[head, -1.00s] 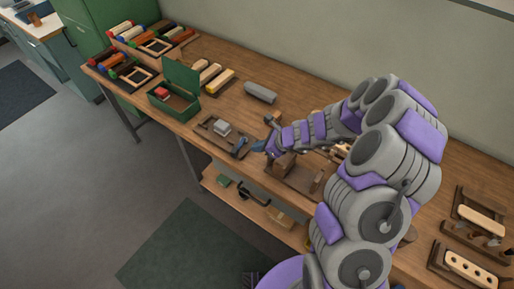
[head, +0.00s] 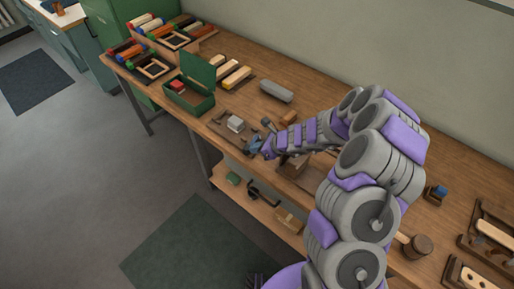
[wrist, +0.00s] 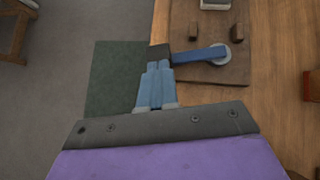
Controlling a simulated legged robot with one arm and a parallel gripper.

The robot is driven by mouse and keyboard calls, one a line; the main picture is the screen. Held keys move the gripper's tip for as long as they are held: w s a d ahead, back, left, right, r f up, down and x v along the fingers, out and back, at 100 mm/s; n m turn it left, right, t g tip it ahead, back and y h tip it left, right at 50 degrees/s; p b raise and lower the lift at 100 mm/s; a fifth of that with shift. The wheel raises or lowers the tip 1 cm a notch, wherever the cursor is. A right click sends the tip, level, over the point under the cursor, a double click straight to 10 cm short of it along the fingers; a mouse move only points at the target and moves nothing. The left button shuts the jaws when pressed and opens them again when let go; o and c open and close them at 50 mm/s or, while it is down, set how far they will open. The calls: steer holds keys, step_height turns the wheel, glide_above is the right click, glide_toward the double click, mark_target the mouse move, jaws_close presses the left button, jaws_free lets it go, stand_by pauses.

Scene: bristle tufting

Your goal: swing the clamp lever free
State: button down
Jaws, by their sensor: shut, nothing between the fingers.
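The clamp lever (wrist: 200,54) is a blue bar in the wrist view. It runs left from a round grey pivot (wrist: 235,55) to a dark end piece (wrist: 160,54) that overhangs the board's edge. The brown clamp board (wrist: 215,73) lies on the bench; in the head view it carries a grey block (head: 236,124). My gripper (wrist: 157,68) is shut and empty, its blue fingertips right at the lever's dark end; I cannot tell whether they touch. In the head view my gripper (head: 262,149) is at the bench's front edge, and the lever is hard to make out there.
An open green box (head: 190,98) stands left of the board. A grey cylinder (head: 277,91) lies behind it. A wooden fixture (head: 293,165) sits right of my gripper, partly behind my arm. A mallet (head: 416,245) lies at the right. Open floor is left of the bench.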

steer(key=shift+a+r+p, duration=0.1)
steer(key=shift+a+p, duration=0.3)
steer(key=shift+a, duration=0.65)
